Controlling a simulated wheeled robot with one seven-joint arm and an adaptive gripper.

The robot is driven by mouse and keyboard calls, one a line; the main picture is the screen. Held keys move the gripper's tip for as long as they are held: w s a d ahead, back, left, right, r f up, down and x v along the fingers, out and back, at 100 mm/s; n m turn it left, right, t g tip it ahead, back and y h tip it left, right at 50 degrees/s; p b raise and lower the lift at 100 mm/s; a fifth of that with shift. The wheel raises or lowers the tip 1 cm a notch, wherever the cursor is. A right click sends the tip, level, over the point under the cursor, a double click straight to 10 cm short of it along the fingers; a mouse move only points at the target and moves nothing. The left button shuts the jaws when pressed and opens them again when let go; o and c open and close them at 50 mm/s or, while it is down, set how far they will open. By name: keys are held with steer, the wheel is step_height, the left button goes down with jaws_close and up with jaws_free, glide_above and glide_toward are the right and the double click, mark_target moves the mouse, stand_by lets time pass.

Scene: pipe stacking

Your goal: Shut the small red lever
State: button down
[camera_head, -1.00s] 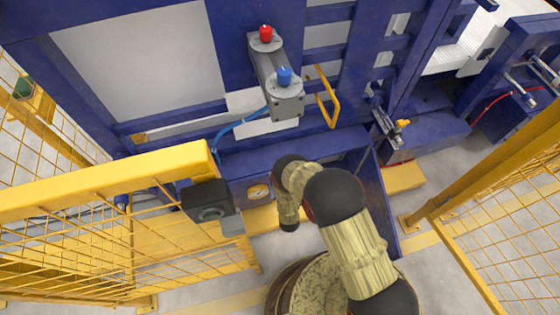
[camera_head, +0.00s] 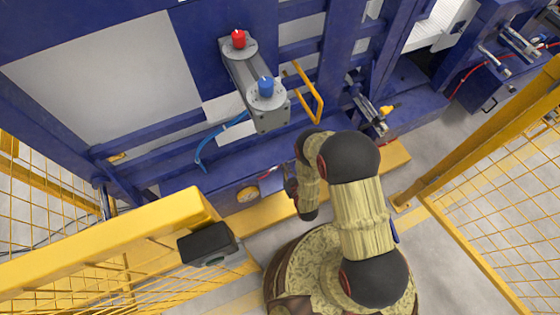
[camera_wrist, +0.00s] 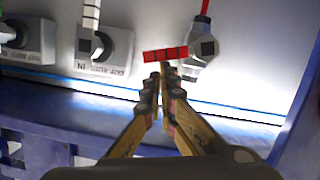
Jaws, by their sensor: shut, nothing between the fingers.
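The small red lever (camera_wrist: 165,54) shows in the wrist view as a short red bar lying nearly crosswise, beside a grey valve fitting (camera_wrist: 199,48) with a red hose on top. My gripper (camera_wrist: 161,70) is shut and empty. Its fingertips point at the lever and appear just below it in the picture; I cannot tell whether they touch. In the head view my gripper (camera_head: 290,188) is small and partly hidden by my arm, close to the front of the blue machine (camera_head: 180,183). The lever cannot be made out clearly there.
Two grey fittings (camera_wrist: 100,45) on the pale panel stand left of the lever. A blue ledge (camera_wrist: 60,108) runs below the panel. A yellow guard rail (camera_head: 110,237) with a dark box (camera_head: 207,243) stands left of my arm, and a yellow mesh fence (camera_head: 505,180) stands right.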

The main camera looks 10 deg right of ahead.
steer(key=shift+w+d+f+m+y+b, duration=0.15)
steer(key=shift+d+f+m+y+b, duration=0.15)
steer(key=shift+d+f+m+b, duration=0.3)
steer(key=shift+f, duration=0.1)
stand_by(0.6)
